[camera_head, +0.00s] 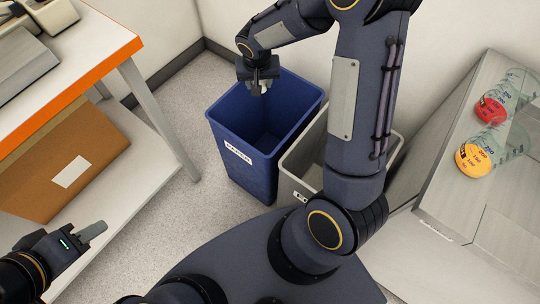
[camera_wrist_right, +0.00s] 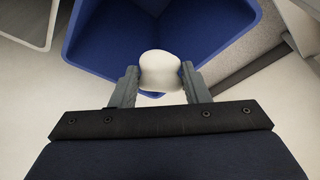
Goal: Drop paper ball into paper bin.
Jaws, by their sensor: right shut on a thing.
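The blue paper bin (camera_head: 236,172) stands on the floor with a white label on its front; its blue walls also fill the upper part of the right wrist view (camera_wrist_right: 92,40). My right gripper (camera_head: 260,88) hangs over the back part of the bin's opening, pointing down. It is shut on the white paper ball (camera_wrist_right: 160,72), which sits between the two fingertips above the bin's inside. In the head view the ball is mostly hidden by the fingers. My left gripper (camera_head: 93,233) is at the lower left, away from the bin; its finger gap is not clear.
A grey bin (camera_head: 300,170) stands right beside the blue one, partly behind my right arm. A white table with an orange edge (camera_head: 70,98) and a lower shelf with a cardboard box (camera_head: 98,148) are at left. A counter with capped bottles (camera_head: 474,160) is at right.

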